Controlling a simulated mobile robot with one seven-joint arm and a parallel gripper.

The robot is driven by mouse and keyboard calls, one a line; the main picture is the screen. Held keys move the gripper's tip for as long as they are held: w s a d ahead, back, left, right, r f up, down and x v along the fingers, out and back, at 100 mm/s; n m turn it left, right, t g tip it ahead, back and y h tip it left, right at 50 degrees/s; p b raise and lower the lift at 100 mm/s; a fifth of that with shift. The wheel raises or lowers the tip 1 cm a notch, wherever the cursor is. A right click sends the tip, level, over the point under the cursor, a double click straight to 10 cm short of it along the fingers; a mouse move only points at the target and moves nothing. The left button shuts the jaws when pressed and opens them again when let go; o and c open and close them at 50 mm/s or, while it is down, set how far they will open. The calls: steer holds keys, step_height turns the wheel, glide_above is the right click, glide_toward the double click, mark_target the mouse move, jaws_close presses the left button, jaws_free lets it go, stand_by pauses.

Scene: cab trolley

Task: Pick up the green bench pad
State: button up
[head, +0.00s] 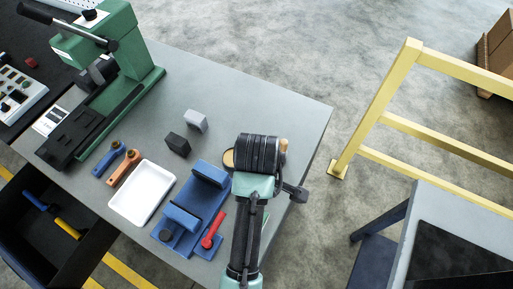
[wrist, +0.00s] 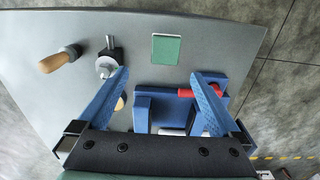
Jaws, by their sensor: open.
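The green bench pad (wrist: 166,49) is a small flat green square with a pale edge. It lies on the grey bench in the wrist view, ahead of my fingertips and nearer the right one. The fingers are hidden under my wrist in the head view.
A blue vise (head: 190,215) with a red handle (head: 212,230) stands close by, partly between my fingers in the wrist view. A wooden-handled tool (wrist: 60,60) and metal parts (wrist: 107,66) lie left of the pad. A white tray (head: 142,192) and yellow rail (head: 378,106) are farther off.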

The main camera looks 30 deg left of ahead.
steer(key=f, duration=0.4)
steer(key=s+f, duration=0.1)
steer(key=f, duration=0.2)
steer(key=shift+a+p, duration=0.15)
steer(key=shift+p, duration=0.15)
steer(key=shift+w+f+p, duration=0.1)
steer(key=shift+f+p, duration=0.5)
steer(key=shift+f, duration=2.45)
steer(key=shift+c, duration=0.2)
steer(key=c, duration=1.3)
steer(key=shift+r, duration=0.1)
